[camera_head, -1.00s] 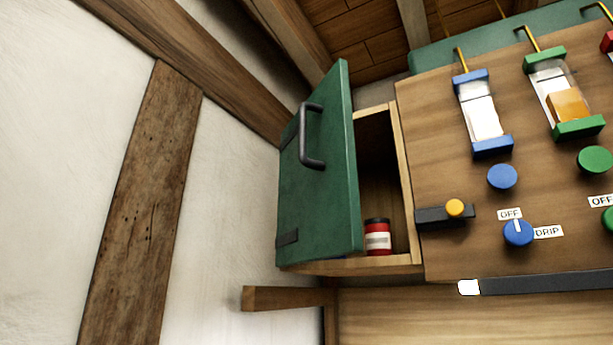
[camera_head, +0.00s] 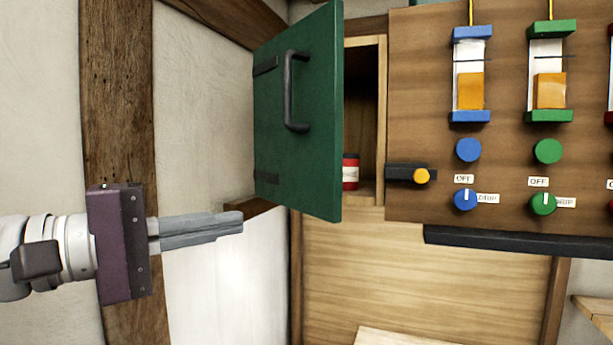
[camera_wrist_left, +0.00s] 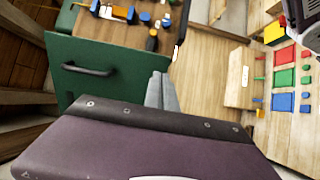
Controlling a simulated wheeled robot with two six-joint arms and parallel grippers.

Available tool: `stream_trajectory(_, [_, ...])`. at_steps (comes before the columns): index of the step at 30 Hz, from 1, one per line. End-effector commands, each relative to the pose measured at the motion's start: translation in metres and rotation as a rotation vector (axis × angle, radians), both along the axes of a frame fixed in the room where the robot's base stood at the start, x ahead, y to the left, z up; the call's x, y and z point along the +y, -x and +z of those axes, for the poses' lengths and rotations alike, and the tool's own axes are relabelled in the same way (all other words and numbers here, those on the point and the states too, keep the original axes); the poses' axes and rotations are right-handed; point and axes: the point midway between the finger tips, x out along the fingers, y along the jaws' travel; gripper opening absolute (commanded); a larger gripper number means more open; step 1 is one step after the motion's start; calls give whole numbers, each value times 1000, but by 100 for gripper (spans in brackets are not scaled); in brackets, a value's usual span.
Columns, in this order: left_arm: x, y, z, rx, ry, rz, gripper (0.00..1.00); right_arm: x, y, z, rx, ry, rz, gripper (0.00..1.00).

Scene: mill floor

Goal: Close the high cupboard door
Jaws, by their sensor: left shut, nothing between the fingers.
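The green cupboard door (camera_head: 300,110) stands open, swung out to the left of the cupboard, with a dark bar handle (camera_head: 290,92) on its face. The cupboard (camera_head: 382,120) shows its open inside to the right of the door, with a red jar (camera_head: 350,172) standing in it. My left gripper (camera_head: 240,222) comes in from the left, shut and empty, below and left of the door and apart from it in the picture. In the left wrist view the door (camera_wrist_left: 115,75) and its handle (camera_wrist_left: 88,70) lie beyond the fingers (camera_wrist_left: 160,90). My right gripper is not in the head view.
A wooden panel (camera_head: 420,60) right of the cupboard carries coloured knobs, dials and tubes with orange contents. A dark rail (camera_head: 500,243) runs under it. A timber post (camera_head: 118,130) and pale wall stand at left. Open space lies below the door.

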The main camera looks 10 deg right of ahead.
Motion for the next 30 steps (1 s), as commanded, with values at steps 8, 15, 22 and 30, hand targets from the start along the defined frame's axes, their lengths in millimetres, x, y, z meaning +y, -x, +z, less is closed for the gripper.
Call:
stream_trajectory(8, [-21, -8, 0, 4, 1, -5, 0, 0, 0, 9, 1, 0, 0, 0])
stream_trajectory(15, [-70, -27, 2, 6, -1, -6, 0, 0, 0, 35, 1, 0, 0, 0])
stream_trajectory(22, [-111, -44, 2, 6, -1, -3, 0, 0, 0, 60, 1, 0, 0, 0])
stream_trajectory(30, [-130, -53, -2, 3, -1, 2, 0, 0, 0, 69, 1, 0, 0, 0])
